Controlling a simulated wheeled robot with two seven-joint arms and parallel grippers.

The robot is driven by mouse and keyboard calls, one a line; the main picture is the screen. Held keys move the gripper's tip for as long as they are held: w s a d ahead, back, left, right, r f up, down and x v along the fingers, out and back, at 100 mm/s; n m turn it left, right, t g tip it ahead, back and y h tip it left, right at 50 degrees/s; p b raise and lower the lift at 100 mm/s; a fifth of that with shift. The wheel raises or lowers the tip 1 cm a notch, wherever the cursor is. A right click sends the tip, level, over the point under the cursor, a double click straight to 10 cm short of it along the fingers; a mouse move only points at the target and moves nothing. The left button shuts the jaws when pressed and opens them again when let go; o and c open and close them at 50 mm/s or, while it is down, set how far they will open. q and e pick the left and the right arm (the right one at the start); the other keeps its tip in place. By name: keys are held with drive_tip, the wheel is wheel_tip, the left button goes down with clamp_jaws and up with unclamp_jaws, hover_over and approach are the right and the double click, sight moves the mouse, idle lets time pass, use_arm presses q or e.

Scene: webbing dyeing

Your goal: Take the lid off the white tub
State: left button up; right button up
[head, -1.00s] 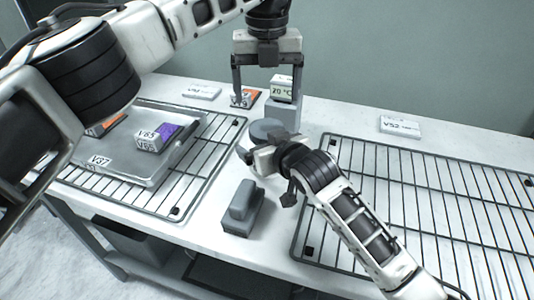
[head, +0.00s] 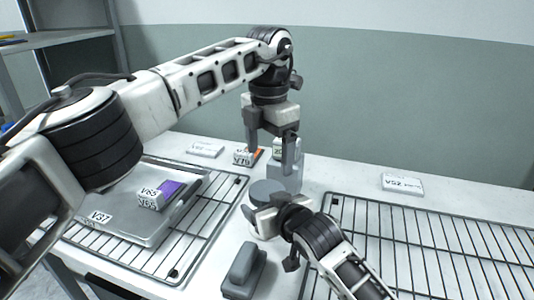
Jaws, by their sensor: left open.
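A round grey lid (head: 265,189) shows at the middle of the bench, on what appears to be the white tub, whose body is mostly hidden by my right gripper. My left gripper (head: 270,150) points down, open and empty, above and behind the lid, apart from it. My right gripper (head: 259,215) reaches in from the lower right at the tub's near side, just below the lid. Whether its fingers are closed on the tub cannot be made out.
A grey block (head: 286,176) stands behind the lid, beside the V70 box (head: 246,156). A grey handled block (head: 243,271) lies in front. A tray (head: 120,225) with labelled boxes sits on the left rack (head: 208,220). Another rack (head: 430,240) fills the right. A V52 card (head: 402,184) lies behind it.

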sight(267, 190)
use_arm(q)
drive_tip(key=m, duration=1.5)
drive_tip(key=shift+s+a, duration=0.1)
drive_tip(key=m, duration=0.5)
drive_tip(key=shift+f, duration=4.05)
drive_tip(key=shift+c, duration=0.4)
drive_tip(key=c, duration=0.9)
drive_tip(key=n, duration=0.6)
